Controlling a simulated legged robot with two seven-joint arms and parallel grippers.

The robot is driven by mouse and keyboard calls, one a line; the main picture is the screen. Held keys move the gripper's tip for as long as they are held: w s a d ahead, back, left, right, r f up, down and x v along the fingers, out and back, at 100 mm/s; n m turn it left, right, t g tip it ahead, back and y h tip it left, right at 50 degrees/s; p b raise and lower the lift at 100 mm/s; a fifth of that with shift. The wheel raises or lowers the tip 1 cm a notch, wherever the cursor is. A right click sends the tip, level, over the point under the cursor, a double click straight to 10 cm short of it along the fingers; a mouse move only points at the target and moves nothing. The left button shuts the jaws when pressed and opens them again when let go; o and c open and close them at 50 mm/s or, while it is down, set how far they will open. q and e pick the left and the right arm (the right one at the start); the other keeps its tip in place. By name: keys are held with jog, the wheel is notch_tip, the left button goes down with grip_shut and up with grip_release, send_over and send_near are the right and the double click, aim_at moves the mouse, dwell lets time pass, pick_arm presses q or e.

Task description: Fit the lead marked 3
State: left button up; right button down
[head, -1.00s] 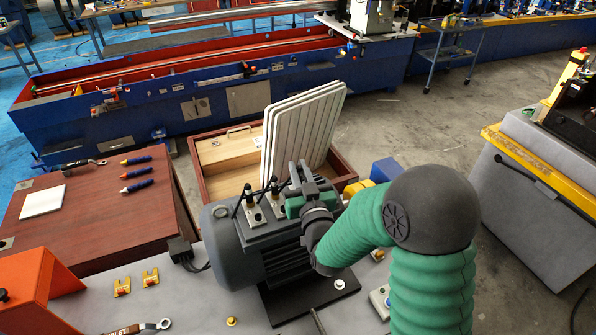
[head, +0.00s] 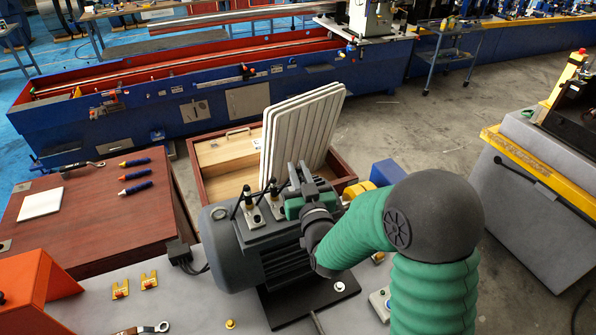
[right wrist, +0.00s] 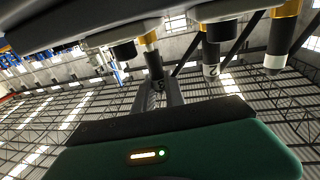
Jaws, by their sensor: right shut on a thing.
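The dark grey motor (head: 228,250) stands on a black base on the grey bench. Two upright black leads with handles or ends, one at the left (head: 236,207) and one farther right (head: 271,187), rise beside pale terminal plates on top. My right gripper (head: 302,176) is at the motor's top right, shut on a black lead (right wrist: 154,64) that shows between its fingers in the right wrist view. My left gripper is out of view.
Pale ribbed panels (head: 300,130) stand in a wooden crate (head: 225,155) behind the motor. A red-brown table (head: 90,220) at left holds several markers and a white block (head: 40,203). An orange stand (head: 30,285) and yellow clips (head: 120,290) are on the bench.

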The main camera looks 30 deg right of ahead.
jog(key=shift+f+b, duration=0.45)
jog(key=c, duration=1.3)
grip_release()
